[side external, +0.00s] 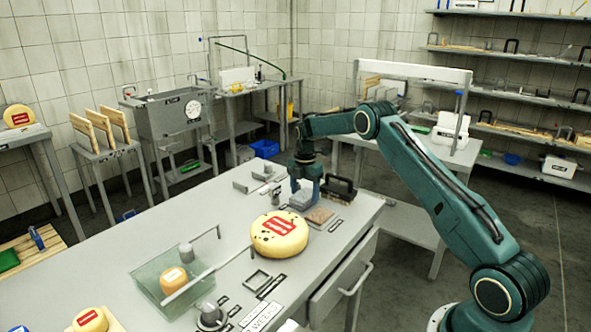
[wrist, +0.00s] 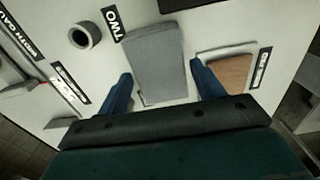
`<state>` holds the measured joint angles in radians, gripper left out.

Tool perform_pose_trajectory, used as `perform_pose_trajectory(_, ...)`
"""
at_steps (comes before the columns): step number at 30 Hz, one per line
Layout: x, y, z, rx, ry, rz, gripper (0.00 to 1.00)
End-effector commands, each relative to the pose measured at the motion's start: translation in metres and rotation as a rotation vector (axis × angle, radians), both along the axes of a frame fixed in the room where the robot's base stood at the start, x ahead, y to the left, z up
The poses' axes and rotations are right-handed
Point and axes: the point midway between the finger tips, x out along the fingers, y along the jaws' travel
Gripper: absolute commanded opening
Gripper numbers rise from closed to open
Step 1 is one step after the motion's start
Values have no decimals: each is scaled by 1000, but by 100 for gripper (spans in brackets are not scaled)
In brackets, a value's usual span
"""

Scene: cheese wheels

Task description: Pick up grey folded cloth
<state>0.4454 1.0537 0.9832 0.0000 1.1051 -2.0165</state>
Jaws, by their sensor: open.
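The grey folded cloth (wrist: 157,62) lies flat on the light grey table in the wrist view. Its near end sits between the two blue fingers of my gripper (wrist: 160,84), with a gap visible on each side. My gripper is open. In the side external view my gripper (side external: 303,200) points down over the cloth (side external: 300,199) at the table's far part. The fingers partly hide the cloth there, and I cannot tell their exact height above the table.
A brown square pad (wrist: 228,75) lies close to the right finger. A dark ring (wrist: 84,36) stands to the left. A black-handled block (side external: 341,189) stands behind the pad. A yellow cheese wheel (side external: 279,236) sits nearer the camera, and a glass-sided tray (side external: 150,283) further left.

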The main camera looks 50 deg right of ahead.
Motion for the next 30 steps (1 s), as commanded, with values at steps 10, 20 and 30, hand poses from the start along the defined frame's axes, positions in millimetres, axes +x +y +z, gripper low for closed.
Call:
perform_pose_trajectory(10,0,0,-18,0,0,0,67)
perform_pose_trajectory(20,0,0,-18,0,0,0,67)
perform_pose_trajectory(30,0,0,-17,0,0,0,34)
